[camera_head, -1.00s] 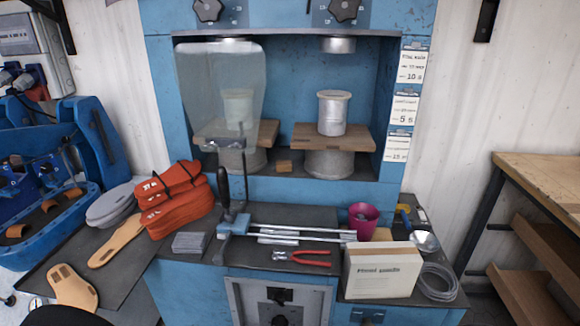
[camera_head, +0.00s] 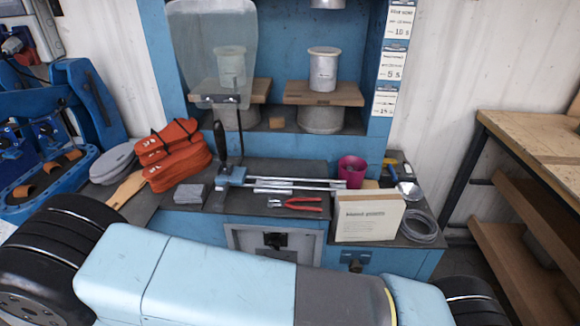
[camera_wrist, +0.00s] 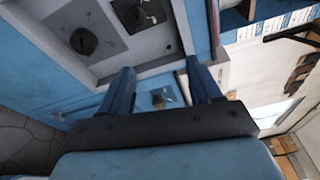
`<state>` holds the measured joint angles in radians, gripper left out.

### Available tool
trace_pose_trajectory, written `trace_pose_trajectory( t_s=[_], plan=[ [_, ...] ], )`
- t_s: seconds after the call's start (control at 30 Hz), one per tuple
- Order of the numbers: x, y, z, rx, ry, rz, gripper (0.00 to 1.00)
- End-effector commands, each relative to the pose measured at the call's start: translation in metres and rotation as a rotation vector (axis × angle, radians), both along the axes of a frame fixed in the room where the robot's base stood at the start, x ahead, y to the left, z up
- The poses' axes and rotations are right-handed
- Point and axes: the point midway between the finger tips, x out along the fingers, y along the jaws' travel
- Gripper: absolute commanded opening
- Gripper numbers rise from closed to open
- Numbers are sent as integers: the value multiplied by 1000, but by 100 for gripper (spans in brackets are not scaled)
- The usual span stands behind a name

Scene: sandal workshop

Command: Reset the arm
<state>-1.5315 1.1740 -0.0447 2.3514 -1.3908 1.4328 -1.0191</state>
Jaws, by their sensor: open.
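My gripper (camera_wrist: 160,88) shows in the wrist view with its two blue fingers spread apart and nothing between them. It faces the blue machine's front, close to a grey panel with black knobs (camera_wrist: 84,41). In the head view my light-blue arm lies across the bottom of the picture, in front of the bench, and the gripper itself is not seen there.
The blue press (camera_head: 262,150) holds two metal cylinders behind a partly covering clear shield (camera_head: 213,50). Orange bags (camera_head: 172,155) lie left; a wooden workbench (camera_head: 530,145) stands right.

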Motion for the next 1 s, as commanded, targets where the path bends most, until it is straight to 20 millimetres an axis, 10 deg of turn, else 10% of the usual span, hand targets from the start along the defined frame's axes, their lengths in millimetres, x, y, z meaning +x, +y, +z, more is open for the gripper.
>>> trace_pose_trajectory(
  t_s=[1.0],
  plan=[
    [81,-116,185,1003,-338,-1053,63]
  ],
)
